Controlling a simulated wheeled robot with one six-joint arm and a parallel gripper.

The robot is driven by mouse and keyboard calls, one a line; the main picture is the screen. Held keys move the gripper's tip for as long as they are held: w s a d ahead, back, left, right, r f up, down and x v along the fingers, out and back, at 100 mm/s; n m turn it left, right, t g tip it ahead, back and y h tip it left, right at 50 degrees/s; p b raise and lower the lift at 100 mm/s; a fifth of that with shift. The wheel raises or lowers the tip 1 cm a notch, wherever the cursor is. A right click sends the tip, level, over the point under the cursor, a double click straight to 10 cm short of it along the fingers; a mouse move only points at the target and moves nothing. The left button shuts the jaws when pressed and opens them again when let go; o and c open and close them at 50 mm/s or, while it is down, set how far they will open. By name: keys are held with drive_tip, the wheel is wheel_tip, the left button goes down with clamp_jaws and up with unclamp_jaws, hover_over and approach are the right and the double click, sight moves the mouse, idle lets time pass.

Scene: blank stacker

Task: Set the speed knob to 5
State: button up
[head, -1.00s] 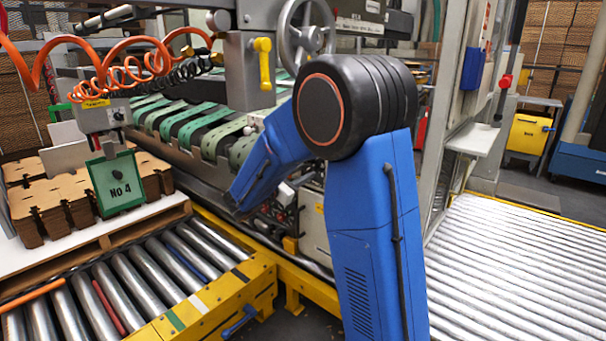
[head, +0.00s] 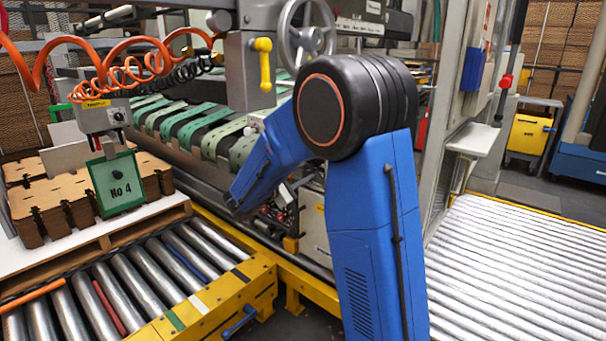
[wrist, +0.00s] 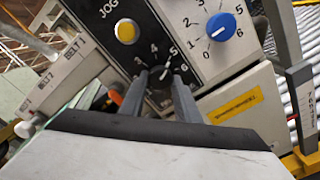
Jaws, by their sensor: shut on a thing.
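In the wrist view, my gripper (wrist: 161,82) is shut on a small dark knob (wrist: 162,76) on a black control panel (wrist: 178,20). A numbered dial surrounds this knob, with 3, 4, 5 and 6 showing above and right of it. A small white mark on the knob's upper right side lies on the side of 5 and 6; its exact reading is hard to tell. The fingers hide the lower dial and the knob's label, so I cannot read whether it says speed. In the head view my blue arm hides the gripper and knob.
A blue knob (wrist: 221,26) with its own dial is up and right of the gripped knob. A yellow button (wrist: 127,31) by "JOG" is up and left. A yellow label (wrist: 235,106) is below. The head view shows rollers (head: 520,260) at right and a yellow-framed conveyor (head: 225,295) at left.

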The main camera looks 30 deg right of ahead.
drive_tip(key=o, duration=1)
drive_tip(key=shift+o, duration=0.2)
drive_tip(key=v, duration=1.7)
drive_tip(key=shift+a, duration=0.2)
drive_tip(key=shift+s, duration=0.1)
